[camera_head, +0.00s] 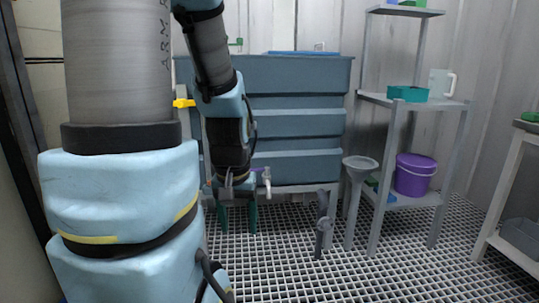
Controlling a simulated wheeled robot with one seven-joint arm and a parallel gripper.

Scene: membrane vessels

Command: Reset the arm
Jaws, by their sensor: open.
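My gripper (238,219) hangs at the end of my arm near the middle of the head view, pointing down. Its two green fingers are apart with nothing between them. It is in front of the lower part of the blue-grey tank (300,125). The large arm links at the left are mine and hide part of the tank and floor.
A grey shelf (455,103) at the right holds a teal tray (407,94), a white jug (441,83) and a purple bucket (414,175). A grey funnel-topped stand (358,200) and a short grey pipe (322,225) stand nearby. The grating floor (380,275) is clear in front.

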